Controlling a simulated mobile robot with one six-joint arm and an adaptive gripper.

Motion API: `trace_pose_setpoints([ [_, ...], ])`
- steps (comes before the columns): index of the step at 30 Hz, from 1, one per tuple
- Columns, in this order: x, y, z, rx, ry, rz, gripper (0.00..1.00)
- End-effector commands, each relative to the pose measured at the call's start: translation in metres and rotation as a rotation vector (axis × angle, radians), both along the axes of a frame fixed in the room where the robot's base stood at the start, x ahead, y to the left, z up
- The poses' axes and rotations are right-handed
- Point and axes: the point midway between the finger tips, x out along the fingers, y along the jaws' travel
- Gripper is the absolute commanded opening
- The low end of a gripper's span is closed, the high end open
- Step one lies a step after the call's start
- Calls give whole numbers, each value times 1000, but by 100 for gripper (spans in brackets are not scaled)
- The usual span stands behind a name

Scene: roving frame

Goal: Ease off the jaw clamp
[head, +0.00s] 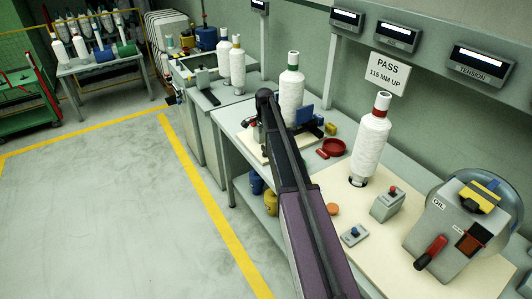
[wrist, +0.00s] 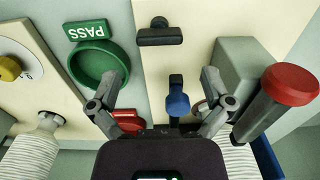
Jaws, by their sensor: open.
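My gripper (wrist: 160,74) is open and empty in the wrist view, its two fingers spread wide above a cream board. A black T-shaped bar (wrist: 160,36) lies ahead of the fingertips. A blue-ended part on a dark stem (wrist: 177,102) shows between the fingers. A grey block (wrist: 238,62) is beside the right finger, with a dark, red-capped lever (wrist: 287,84) nearby. I cannot tell which of these belongs to the jaw clamp. No contact is clear. In the head view my arm covers much of the far board, where a blue block (head: 304,117) shows; my gripper is hidden there.
A green ring with a PASS label (wrist: 96,64) is left of the fingers. A yellow knob (wrist: 9,68) is farther left. In the head view, a red dish (head: 331,148) and a white yarn cone (head: 370,146) stand right of my arm. The floor at left is clear.

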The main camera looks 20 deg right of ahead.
Motion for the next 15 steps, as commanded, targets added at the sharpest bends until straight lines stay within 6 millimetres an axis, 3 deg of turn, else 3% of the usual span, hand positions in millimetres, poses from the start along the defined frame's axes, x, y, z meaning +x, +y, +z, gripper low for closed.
trace_pose_setpoints([
  [15, 0, 0, -44, 0, 0, 0, 100],
])
